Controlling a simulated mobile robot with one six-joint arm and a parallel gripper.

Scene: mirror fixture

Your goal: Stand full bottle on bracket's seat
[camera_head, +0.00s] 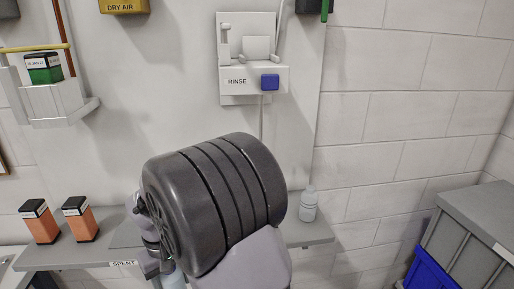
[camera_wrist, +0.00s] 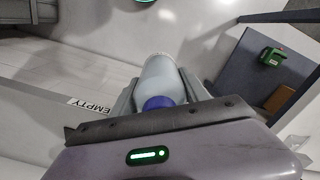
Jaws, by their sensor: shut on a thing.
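My gripper (camera_wrist: 160,92) is shut on a pale blue-grey bottle (camera_wrist: 158,72) with a dark blue cap, seen from the cap end between the two fingers in the wrist view. A pale part of this bottle (camera_head: 173,278) shows below my arm at the bottom of the head view; my arm hides the rest. How full it is cannot be told. A white wall fixture (camera_head: 236,78) marked RINSE, with a blue block, is at top centre. A white wall bracket (camera_head: 58,100) at upper left carries a green and black box. Which one has the seat is unclear.
A grey shelf (camera_head: 85,256) labelled SPENT carries two orange, black-topped boxes (camera_head: 80,222). Another pale bottle (camera_head: 308,205) stands on the shelf part right of my arm. An EMPTY label (camera_wrist: 90,105) shows in the wrist view. Grey and blue bins (camera_head: 432,272) stand at lower right.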

